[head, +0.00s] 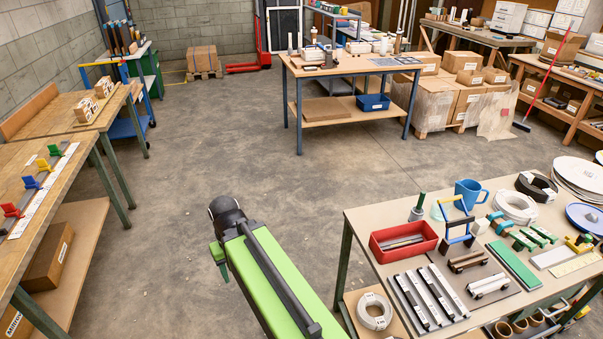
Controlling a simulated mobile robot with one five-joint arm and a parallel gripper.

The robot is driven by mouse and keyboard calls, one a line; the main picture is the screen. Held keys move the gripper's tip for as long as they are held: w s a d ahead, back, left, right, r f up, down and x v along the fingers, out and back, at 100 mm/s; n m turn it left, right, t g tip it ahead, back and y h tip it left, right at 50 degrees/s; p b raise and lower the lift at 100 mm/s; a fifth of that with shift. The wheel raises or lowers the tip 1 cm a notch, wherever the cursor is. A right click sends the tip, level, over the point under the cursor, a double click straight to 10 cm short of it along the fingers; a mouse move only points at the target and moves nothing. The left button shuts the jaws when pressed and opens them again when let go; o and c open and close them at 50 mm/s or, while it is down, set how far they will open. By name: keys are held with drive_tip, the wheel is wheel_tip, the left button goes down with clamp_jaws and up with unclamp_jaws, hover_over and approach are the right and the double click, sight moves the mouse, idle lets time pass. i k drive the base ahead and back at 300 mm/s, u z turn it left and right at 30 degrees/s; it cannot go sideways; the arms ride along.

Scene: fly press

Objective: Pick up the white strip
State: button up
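A flat white strip (553,257) lies on the right-hand workbench (365,222), between a green strip (514,263) and a cream perforated strip (576,264). Several long, narrow white-and-black bars (448,290) lie side by side near the front of the same bench. A long whitish strip (48,188) also lies on the left bench beside coloured clamps. I cannot tell for certain which of these the task names. My green and black arm reaches up from the bottom centre, left of the right-hand workbench. My gripper's fingers do not show.
A red tray (403,241), a blue mug (470,192), a white coil (515,207) and small blocks crowd the right-hand workbench. Another bench (345,67) stands at the back. The concrete floor (240,140) between the benches is clear.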

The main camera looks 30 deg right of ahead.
sight(427, 303)
drive_tip(key=z, duration=1.25)
